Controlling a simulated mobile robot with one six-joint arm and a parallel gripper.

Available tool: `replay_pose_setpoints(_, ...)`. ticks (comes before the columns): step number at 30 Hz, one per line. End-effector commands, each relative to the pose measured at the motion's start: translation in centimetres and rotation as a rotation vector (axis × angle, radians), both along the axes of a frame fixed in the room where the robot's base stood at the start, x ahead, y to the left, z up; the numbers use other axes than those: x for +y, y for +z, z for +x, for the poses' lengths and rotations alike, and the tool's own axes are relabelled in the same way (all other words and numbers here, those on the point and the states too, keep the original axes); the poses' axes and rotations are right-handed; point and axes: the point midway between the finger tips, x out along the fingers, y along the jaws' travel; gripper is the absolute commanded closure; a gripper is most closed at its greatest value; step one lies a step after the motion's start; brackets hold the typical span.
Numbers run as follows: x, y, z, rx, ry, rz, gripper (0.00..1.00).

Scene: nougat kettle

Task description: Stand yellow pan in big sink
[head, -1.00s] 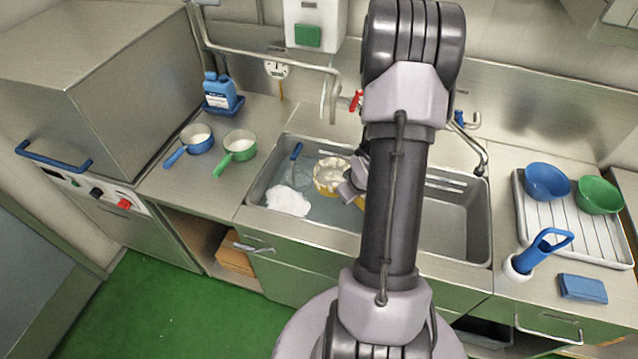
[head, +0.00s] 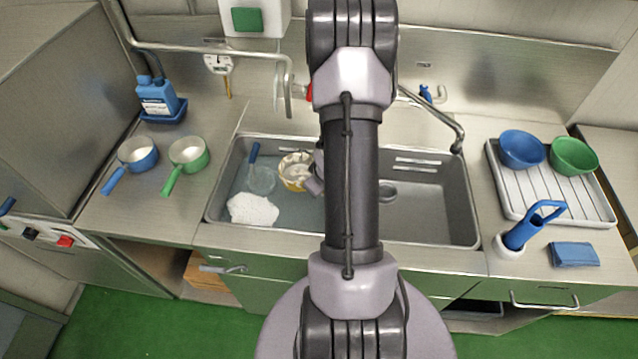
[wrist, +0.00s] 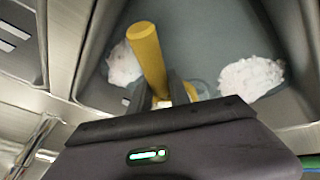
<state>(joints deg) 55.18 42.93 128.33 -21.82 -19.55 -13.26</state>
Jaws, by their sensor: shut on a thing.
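The yellow pan (head: 292,175), with whitish stuff in it, is in the left part of the sink (head: 213,205). My gripper (head: 314,180) is beside it on its right, partly hidden by my arm. In the wrist view the yellow handle (wrist: 148,58) rises at a slant by the fingers of my gripper (wrist: 170,92), which are shut on it. The pan's bowl is mostly hidden there. I cannot tell whether the pan touches the sink floor.
A white foam patch (head: 253,209) and a blue-handled tool (head: 254,155) lie left of the pan. Blue (head: 138,153) and green (head: 188,153) pans stand on the left counter. A faucet (head: 440,120) reaches over the sink's right side. My arm hides the sink's middle.

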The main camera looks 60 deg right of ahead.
Motion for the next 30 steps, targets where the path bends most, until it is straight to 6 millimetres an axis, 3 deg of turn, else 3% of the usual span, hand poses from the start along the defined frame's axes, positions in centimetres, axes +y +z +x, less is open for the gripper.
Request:
replay_pose_setpoints(1,0.0,-1.2,0.0,-0.001,0.000,0.000,1.00)
replay_pose_setpoints(21,0.0,-9.9,0.0,-0.001,0.000,-0.001,1.00)
replay_pose_setpoints(30,0.0,-11.4,0.0,0.000,-0.001,0.000,1.00)
